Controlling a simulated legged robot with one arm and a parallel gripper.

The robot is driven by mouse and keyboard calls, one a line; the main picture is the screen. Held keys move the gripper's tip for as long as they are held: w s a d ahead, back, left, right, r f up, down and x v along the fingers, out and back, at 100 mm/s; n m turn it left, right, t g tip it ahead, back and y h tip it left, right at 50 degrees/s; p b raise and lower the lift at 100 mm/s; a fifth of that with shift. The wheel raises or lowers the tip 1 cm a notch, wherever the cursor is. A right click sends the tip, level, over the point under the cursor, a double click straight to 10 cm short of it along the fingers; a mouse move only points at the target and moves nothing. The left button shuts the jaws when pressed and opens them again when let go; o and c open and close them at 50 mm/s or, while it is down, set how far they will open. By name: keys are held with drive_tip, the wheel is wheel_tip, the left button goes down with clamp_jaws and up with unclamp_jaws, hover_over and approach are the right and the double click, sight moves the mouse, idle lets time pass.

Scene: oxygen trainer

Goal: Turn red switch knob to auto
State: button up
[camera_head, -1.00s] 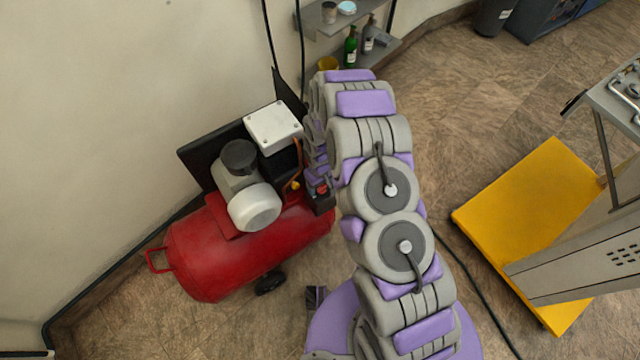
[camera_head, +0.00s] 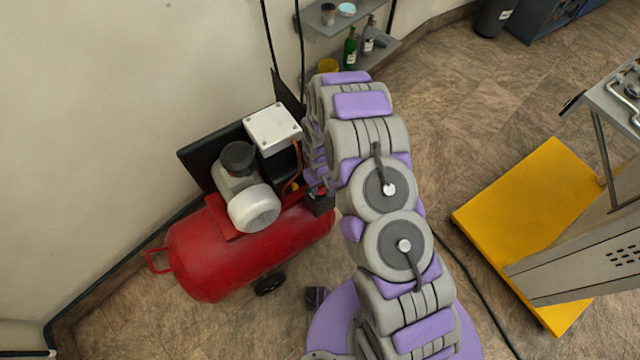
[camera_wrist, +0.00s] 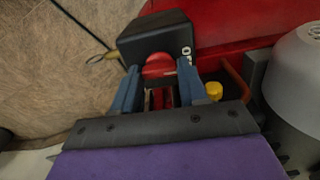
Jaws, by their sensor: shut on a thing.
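The red switch knob (camera_wrist: 158,66) is on the face of a black switch box (camera_wrist: 155,36) in the wrist view. White lettering, partly readable, is beside the knob at its right. My gripper (camera_wrist: 157,78) has its two blue-grey fingers on either side of the knob and is shut on it. The fingers hide part of the knob's sides. In the head view the black box (camera_head: 320,206) is at the right end of the red compressor tank (camera_head: 230,258), and my arm reaches down to it. The knob is not clear there.
A yellow knob (camera_wrist: 214,90) and the pale motor housing (camera_wrist: 298,75) are right of my gripper in the wrist view. A wall shelf (camera_head: 380,48) with bottles stands behind my arm. A yellow platform (camera_head: 530,225) is at the right, with open floor between.

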drive_tip(key=m+p, duration=0.1)
drive_tip(key=p, duration=0.1)
drive_tip(key=m+p, duration=0.1)
drive_tip(key=m, duration=0.1)
drive_tip(key=shift+d+r+m+p, duration=0.1)
drive_tip(key=shift+r+m+p, duration=0.1)
drive_tip(key=shift+m+p, duration=0.8)
drive_tip(key=shift+m, duration=0.2)
drive_tip(key=m, duration=0.2)
drive_tip(key=shift+f+m+p, duration=0.15)
drive_tip(key=shift+m+p, duration=0.25)
drive_tip(key=m+b, duration=0.1)
drive_tip(key=m, duration=0.3)
drive_tip(key=shift+f+m+b, duration=0.15)
drive_tip(key=shift+m+b, duration=0.15)
drive_tip(key=shift+b, duration=0.1)
drive_tip(key=shift+m+b, duration=1.25)
drive_tip(key=shift+m, duration=0.95)
drive_tip(key=shift+w, duration=0.1)
drive_tip(key=o, duration=1.1)
drive_tip(key=shift+c, duration=0.2)
